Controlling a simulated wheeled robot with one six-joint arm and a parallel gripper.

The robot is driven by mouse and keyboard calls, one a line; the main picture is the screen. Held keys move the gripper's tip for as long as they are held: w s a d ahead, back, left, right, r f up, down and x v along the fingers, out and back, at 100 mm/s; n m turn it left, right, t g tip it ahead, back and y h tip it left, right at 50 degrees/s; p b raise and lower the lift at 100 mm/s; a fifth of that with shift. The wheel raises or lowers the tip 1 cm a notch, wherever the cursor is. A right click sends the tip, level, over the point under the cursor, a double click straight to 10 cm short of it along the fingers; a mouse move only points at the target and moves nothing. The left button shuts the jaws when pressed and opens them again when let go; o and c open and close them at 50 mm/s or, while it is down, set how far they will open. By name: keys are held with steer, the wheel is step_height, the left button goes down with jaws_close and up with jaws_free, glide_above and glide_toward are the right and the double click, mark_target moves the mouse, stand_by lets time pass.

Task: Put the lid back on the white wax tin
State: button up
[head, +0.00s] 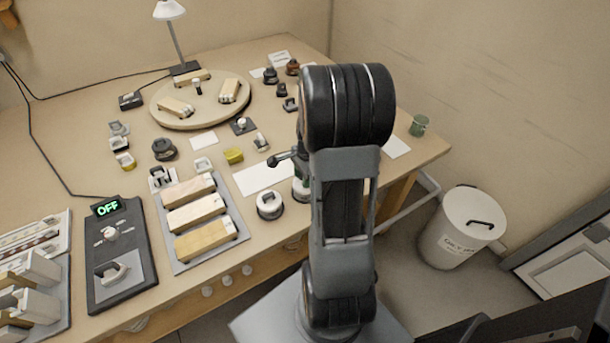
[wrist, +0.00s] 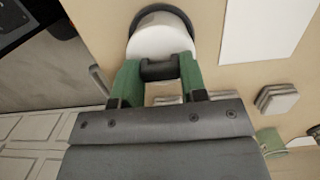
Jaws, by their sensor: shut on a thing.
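In the head view my gripper (head: 300,184) is low over the front of the bench, partly hidden by my arm. In the wrist view its green fingers (wrist: 160,72) are shut on a dark knob. A round white piece (wrist: 160,42), apparently the lid, is just beyond the knob. A dark curved rim (wrist: 163,14) shows behind it; I cannot tell whether they touch. A round white tin (head: 269,205) stands near the bench's front edge, just left of my gripper in the head view. Its top is too small to read clearly.
A tray (head: 242,232) with wooden blocks and a dark control unit (head: 119,258) reading OFF lie to the left. A white sheet (head: 263,178) lies behind the tin. A round wooden board (head: 203,120) and several small containers stand farther back. A green cup (head: 419,125) is at right.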

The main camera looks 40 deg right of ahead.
steer(key=o, duration=1.5)
steer(key=shift+c, duration=0.2)
steer(key=shift+r, duration=0.15)
steer(key=shift+r+p, duration=3.1)
steer(key=shift+r, duration=0.3)
jaws_close()
steer(key=shift+f+b, duration=0.3)
steer(key=shift+f, duration=0.15)
